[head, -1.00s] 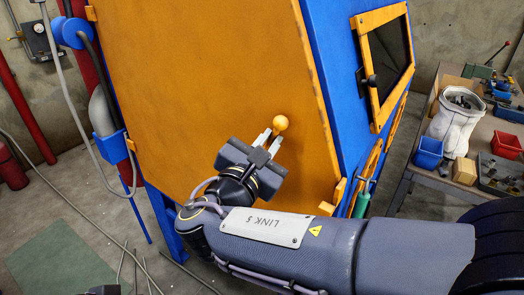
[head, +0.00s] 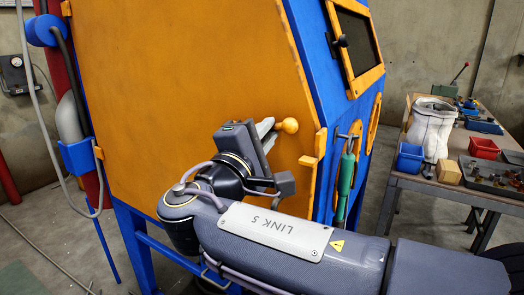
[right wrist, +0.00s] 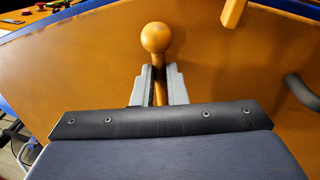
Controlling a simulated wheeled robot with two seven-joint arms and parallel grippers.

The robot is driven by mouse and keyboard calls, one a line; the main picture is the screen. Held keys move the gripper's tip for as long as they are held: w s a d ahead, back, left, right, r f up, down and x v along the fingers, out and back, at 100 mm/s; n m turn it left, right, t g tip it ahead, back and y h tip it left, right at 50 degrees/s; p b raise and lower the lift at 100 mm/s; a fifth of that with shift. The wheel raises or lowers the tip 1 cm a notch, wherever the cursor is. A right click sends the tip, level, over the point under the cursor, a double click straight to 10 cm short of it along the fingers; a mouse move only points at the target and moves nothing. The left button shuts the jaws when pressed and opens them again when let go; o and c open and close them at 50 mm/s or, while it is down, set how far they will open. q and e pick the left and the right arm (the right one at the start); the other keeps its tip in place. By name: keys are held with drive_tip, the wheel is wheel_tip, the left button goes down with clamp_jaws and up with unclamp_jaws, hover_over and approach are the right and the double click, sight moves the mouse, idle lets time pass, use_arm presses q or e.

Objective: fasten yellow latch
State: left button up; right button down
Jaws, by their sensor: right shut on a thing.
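The yellow latch, a ball knob (head: 289,125) on a short yellow stem, is on the large orange door (head: 180,90) of a blue cabinet. My right gripper (head: 268,130) is shut on the latch just below its ball. In the right wrist view the ball (right wrist: 156,37) stands past the fingertips, and the stem (right wrist: 158,92) lies between the grey fingers (right wrist: 157,85). A yellow catch block (head: 308,161) sits at the door's right edge, a little below and right of the ball, apart from it. It also shows in the right wrist view (right wrist: 234,12). My left gripper is out of view.
A green-handled tool (head: 345,180) hangs on the cabinet's side, close right of the catch block. A grey hose (head: 69,117) runs along the cabinet's left side.

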drive_tip(key=shift+d+f+m+h+b, duration=0.1)
drive_tip(key=shift+f+m+h+b, duration=0.1)
drive_tip(key=shift+f+m+b, duration=0.6)
drive_tip(key=shift+f+m+h+b, duration=0.2)
drive_tip(key=shift+f+m+b, duration=0.25)
drive_tip(key=shift+m+b, duration=0.65)
drive_tip(key=c, duration=1.5)
unclamp_jaws()
drive_tip(key=shift+o, duration=0.2)
drive_tip(key=v, duration=0.8)
